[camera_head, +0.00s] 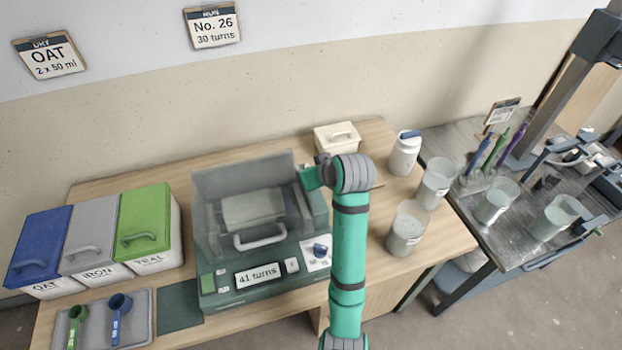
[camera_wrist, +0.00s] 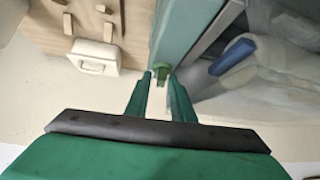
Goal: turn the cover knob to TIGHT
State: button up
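The machine (camera_head: 245,292) stands mid-table with a clear cover (camera_head: 222,180) over a grey drum (camera_head: 255,206); its display reads 41 turns. My gripper (camera_wrist: 159,75) is at the machine's right rear side, and its fingers are partly apart. A small green knob (camera_wrist: 162,72) sits at the fingertips, beside the teal edge (camera_wrist: 185,38). I cannot tell whether the fingers touch it or which way it is turned. In the head view my arm and wrist hide the knob and fingertips. A blue dial (camera_head: 320,250) sits on the front panel.
A cream box (camera_head: 337,138) stands behind; it also shows in the wrist view (camera_wrist: 95,57). A white jar (camera_head: 404,157) and two cups (camera_head: 406,232) stand right of my arm. Lidded bins (camera_head: 150,228) and a scoop tray (camera_head: 142,300) are at the left.

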jog(key=shift+a, duration=0.25)
